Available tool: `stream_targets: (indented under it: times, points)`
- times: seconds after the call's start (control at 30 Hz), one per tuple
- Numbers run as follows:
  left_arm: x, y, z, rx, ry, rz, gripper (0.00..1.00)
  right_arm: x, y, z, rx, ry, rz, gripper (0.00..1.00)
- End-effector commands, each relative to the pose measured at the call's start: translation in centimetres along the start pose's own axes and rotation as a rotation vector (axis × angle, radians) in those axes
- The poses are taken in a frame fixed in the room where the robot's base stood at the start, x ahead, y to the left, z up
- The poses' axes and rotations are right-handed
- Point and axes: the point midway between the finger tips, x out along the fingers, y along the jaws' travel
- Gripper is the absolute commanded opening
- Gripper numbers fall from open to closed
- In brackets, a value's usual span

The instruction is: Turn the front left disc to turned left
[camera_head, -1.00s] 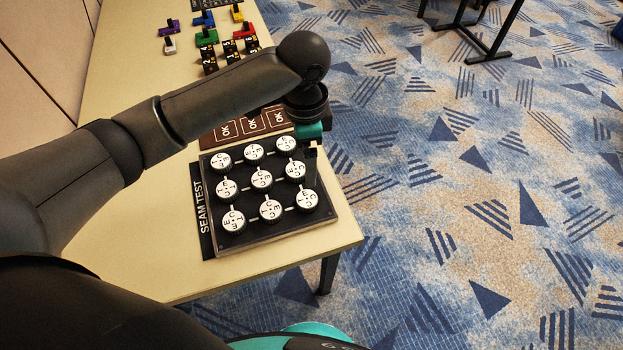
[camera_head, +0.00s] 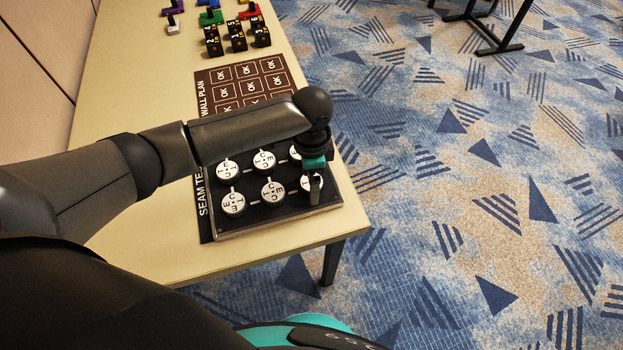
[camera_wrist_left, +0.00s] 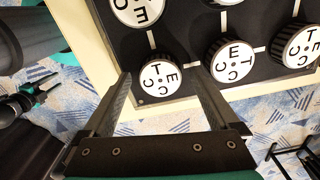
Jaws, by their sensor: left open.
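A black board (camera_head: 262,226) carries several round dials with white lettered faces, in rows joined by white lines. Going by the SEAM TEST label (camera_head: 202,205), whose text is upright from the table's right edge, the front left disc (camera_head: 304,184) is the near right corner one in the head view. In the left wrist view this disc (camera_wrist_left: 160,77) sits at the board's corner, between and ahead of the two fingers. My left gripper (camera_head: 315,183) points down over it, open, one finger to each side in the wrist view. I cannot tell whether they touch it.
Neighbouring dials (camera_wrist_left: 233,62) stand close beside the right finger in the wrist view. Behind the board lies a brown WALL PLAN sheet (camera_head: 228,88) marked OK. Black numbered blocks (camera_head: 237,42) and coloured pieces stand farther back. The table (camera_head: 130,262) ends just right of the board.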

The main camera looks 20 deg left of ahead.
Motion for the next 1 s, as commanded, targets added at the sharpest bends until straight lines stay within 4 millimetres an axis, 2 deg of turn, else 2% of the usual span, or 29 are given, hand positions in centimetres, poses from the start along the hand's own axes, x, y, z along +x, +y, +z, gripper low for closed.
stream_targets:
  times: [0.3, 1.0]
  points:
    - [0.22, -0.01, -0.02, 0.000, 0.001, 0.000, 0.93, 0.05, 0.00, -0.09, 0.000, 0.002, 0.000, 0.50]
    - [0.19, 0.00, -0.02, 0.000, 0.001, 0.000, 0.14, 0.05, 0.00, -0.11, 0.000, 0.002, 0.000, 0.50]
